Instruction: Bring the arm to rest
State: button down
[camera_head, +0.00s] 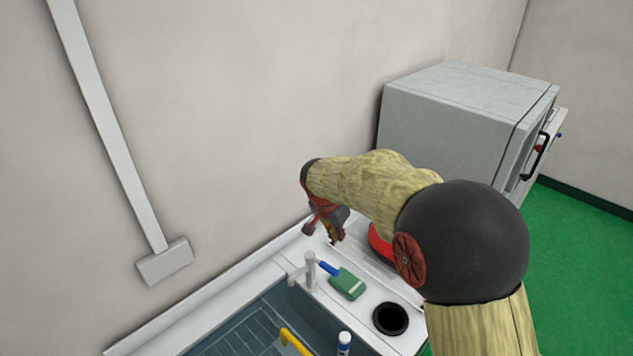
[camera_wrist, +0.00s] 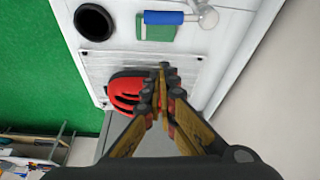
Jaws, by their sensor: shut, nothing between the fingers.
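My arm reaches across the head view, bent at a dark round joint, over the white counter. My gripper (camera_head: 335,238) points down above the counter near the wall. In the wrist view its fingers (camera_wrist: 163,72) meet at the tips with nothing between them. A red object with dark slots (camera_wrist: 124,90) lies on the counter below and beside the fingers, apart from them as far as I can tell. It shows partly in the head view (camera_head: 379,246), mostly hidden behind my arm.
A sink (camera_head: 240,335) with a tap (camera_head: 310,270) lies at front left. A green block (camera_head: 347,284) and a black round hole (camera_head: 390,319) are on the counter. A grey cabinet (camera_head: 450,115) stands behind my arm. The green floor (camera_head: 580,240) is clear at right.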

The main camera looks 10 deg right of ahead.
jog(key=s+f+n, duration=0.1)
jog(key=s+n, duration=0.1)
jog(key=s+f+n+g, duration=0.1)
jog(key=n, duration=0.1)
jog(key=shift+s+a+f, duration=0.2)
jog(key=shift+s+f, duration=0.1)
jog(key=shift+s, duration=0.05)
jog(key=s+d+r+n+t+y+b, duration=0.1)
jog(key=s+b, duration=0.4)
jog(key=s, duration=1)
jog(key=s+d+r+n+t+y+b, duration=0.1)
jog(key=s+r+n+b, duration=0.3)
jog(key=s, duration=1.1)
jog(key=shift+s+d+r+t+y+b, duration=0.3)
jog(key=shift+d+r+t+y+b, duration=0.15)
jog(key=shift+r+t, duration=0.35)
jog(key=shift+a+f, duration=0.1)
